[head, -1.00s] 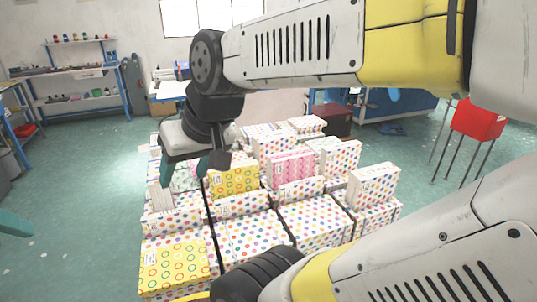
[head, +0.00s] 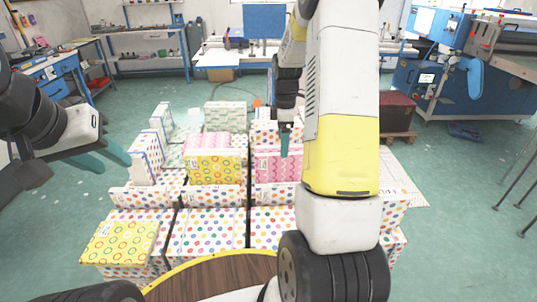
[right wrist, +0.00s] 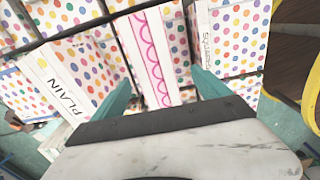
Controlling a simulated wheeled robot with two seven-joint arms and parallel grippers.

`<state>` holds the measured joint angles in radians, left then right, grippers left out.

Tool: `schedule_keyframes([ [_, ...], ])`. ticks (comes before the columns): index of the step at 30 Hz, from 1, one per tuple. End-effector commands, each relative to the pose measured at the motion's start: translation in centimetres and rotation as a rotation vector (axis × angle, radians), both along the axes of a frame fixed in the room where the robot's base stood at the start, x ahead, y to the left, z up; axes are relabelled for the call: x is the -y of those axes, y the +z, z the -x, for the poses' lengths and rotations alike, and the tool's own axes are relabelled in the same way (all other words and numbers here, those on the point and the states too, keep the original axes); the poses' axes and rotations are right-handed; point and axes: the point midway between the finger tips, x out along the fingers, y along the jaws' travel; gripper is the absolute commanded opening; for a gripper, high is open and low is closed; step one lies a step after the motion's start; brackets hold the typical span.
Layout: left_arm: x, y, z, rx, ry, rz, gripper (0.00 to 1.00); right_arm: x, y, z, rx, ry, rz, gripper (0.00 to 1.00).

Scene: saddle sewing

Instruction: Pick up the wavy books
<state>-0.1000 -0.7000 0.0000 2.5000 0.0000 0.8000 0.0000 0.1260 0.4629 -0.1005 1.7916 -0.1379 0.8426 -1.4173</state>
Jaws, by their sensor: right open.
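Books with a pink wavy cover (head: 277,166) stand in the middle of the table of books, right of a yellow circle-patterned stack. In the right wrist view a white spine with a pink wavy line (right wrist: 153,58) lies ahead, between the finger directions. My right gripper (right wrist: 160,80) is open, with one teal finger on each side of that spine; contact cannot be told. In the head view my right gripper (head: 285,140) hangs over the pink books, partly hiding them. My left gripper (head: 112,157) is open and empty at the left, beside the books.
Yellow circle-patterned books (head: 215,166) and white dotted books (head: 206,232) crowd around the pink ones. A book marked PLAIN (right wrist: 68,88) lies beside them in the right wrist view. A round wooden top (head: 215,274) is in front. Green floor (head: 60,200) is free at left.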

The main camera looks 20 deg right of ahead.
Motion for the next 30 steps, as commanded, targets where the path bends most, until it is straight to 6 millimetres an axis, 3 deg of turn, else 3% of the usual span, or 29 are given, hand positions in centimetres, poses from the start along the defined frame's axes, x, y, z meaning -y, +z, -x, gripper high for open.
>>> schedule_keyframes([
  [21, 0.0, 0.0, 0.0, 0.000, 0.000, 0.000, 0.36, 0.3, -8.8, -0.8, -0.020, 0.045, 0.005, 0.86],
  [30, 0.0, 0.0, 0.0, 0.000, 0.000, 0.000, 0.36, 0.3, -9.1, -0.9, -0.018, 0.045, 0.005, 0.84],
])
